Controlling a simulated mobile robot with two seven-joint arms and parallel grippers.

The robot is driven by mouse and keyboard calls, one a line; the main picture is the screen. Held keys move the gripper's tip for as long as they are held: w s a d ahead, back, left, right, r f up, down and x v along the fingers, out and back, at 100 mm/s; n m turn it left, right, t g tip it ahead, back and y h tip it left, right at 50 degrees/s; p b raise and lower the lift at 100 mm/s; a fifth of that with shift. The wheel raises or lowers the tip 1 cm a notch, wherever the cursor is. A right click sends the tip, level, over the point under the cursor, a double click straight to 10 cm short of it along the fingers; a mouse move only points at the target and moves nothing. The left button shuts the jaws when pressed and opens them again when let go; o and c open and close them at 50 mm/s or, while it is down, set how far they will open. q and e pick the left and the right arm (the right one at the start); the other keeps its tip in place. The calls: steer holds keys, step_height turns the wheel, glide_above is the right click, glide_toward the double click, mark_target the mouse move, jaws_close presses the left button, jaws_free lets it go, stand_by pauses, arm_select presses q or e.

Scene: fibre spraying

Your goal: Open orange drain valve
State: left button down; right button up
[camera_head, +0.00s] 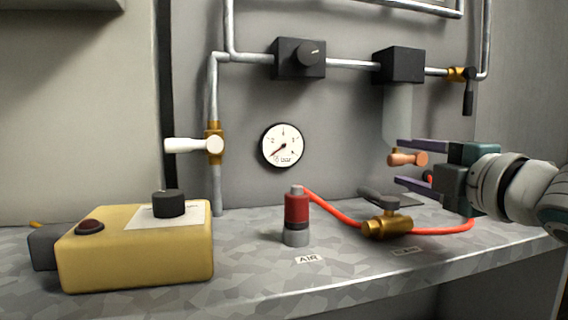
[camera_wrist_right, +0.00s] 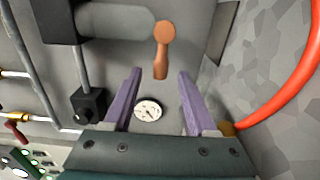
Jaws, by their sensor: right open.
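The orange drain valve (camera_head: 408,158) is a small handle with a rounded knob, just below the grey cylinder (camera_head: 397,112) under a black block. In the right wrist view the orange handle (camera_wrist_right: 163,48) shows with its narrow end between my fingertips. My right gripper (camera_head: 400,162) comes in from the right with its purple fingers apart, one above and one below the handle in the head view. In the wrist view the gripper (camera_wrist_right: 159,72) is open, with gaps beside the handle. My left gripper is not in view.
A brass valve (camera_head: 387,224) with a red hose (camera_head: 340,215) lies on the bench below. A red-and-grey fitting (camera_head: 297,215) stands at its left. A yellow control box (camera_head: 137,250) sits front left. A white-handled valve (camera_head: 195,145) and gauge (camera_head: 283,145) are at the wall.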

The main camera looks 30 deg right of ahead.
mark_target(398, 161)
steer(key=shift+w+d, duration=0.2)
steer(key=shift+w, duration=0.75)
steer(key=shift+w+d, duration=0.15)
steer(key=shift+w, duration=0.8)
jaws_close()
